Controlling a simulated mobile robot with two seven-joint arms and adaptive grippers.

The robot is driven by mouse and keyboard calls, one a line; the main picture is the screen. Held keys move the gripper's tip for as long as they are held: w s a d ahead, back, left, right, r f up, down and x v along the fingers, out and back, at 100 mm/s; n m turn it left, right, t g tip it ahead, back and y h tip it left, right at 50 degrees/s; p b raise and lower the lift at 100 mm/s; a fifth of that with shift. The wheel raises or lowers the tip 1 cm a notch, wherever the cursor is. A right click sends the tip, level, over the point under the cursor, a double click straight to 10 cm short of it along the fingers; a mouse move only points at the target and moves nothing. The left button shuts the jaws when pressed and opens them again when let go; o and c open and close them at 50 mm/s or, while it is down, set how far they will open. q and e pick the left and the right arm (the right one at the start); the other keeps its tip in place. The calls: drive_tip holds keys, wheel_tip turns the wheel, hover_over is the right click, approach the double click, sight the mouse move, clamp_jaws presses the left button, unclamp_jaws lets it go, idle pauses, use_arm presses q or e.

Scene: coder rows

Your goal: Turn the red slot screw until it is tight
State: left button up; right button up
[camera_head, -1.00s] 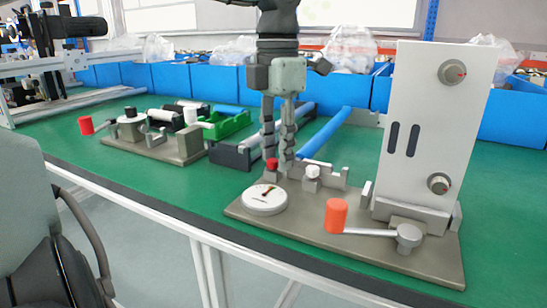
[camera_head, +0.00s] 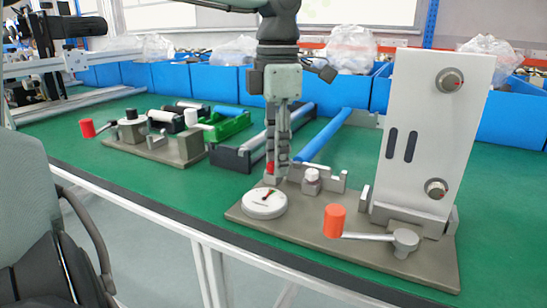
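The red slot screw (camera_head: 270,168) stands at the back left of the grey base plate, just behind a round white dial. Only a small red part of it shows beside the fingers. My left gripper (camera_head: 276,172) points straight down over it. Its fingers are close together and shut on the red screw, hiding most of it. The white dial (camera_head: 264,203) carries a dark and red pointer. My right gripper is not in view.
A white-capped screw (camera_head: 312,175) stands close to the right of the gripper. A red-handled crank (camera_head: 335,221) and a tall white panel (camera_head: 438,130) stand further right. Another fixture (camera_head: 160,145) is at left. Blue bins (camera_head: 220,82) line the back.

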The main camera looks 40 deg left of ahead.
use_arm(q)
drive_tip(key=shift+r+p, duration=1.9)
drive_tip(key=shift+r, duration=0.6)
